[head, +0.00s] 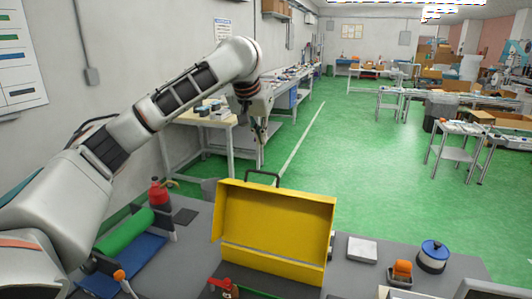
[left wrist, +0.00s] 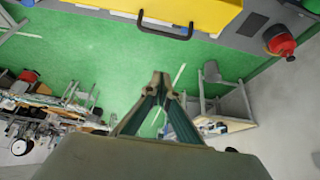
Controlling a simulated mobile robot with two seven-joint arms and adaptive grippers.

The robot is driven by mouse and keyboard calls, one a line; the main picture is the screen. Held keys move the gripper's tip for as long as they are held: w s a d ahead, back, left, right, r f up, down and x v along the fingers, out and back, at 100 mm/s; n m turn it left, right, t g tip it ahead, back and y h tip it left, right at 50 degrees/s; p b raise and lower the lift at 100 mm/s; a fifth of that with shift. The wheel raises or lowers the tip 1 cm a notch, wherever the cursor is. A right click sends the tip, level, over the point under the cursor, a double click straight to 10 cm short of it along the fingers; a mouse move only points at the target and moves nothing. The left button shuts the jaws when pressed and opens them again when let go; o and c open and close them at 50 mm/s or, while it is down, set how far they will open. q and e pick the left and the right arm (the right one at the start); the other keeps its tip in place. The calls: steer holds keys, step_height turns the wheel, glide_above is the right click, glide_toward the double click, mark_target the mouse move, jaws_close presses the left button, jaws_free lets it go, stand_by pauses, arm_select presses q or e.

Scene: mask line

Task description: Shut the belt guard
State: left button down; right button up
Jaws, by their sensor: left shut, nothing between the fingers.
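The belt guard (head: 276,222) is a yellow hinged cover on the grey workbench, standing raised and open toward me. Its dark handle (head: 263,174) is on its top edge. In the left wrist view the guard (left wrist: 190,12) is at the top, with the handle (left wrist: 166,32) below it. My left gripper (head: 260,135) is shut and empty, pointing down above and beyond the handle. Its fingertips (left wrist: 160,77) show apart from the handle in the wrist view. My right gripper is not in view.
A red bottle (head: 160,196) and a green roller (head: 125,231) are left of the guard. A white square block (head: 362,249), an orange item (head: 401,270) and a blue-topped round tin (head: 433,257) are at right. Green floor lies open beyond the bench.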

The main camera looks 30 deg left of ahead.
arm_select(q)
step_height(320, 180, down, 9)
steer(key=shift+w, duration=0.2)
stand_by(0.6)
steer(key=shift+s, duration=0.1)
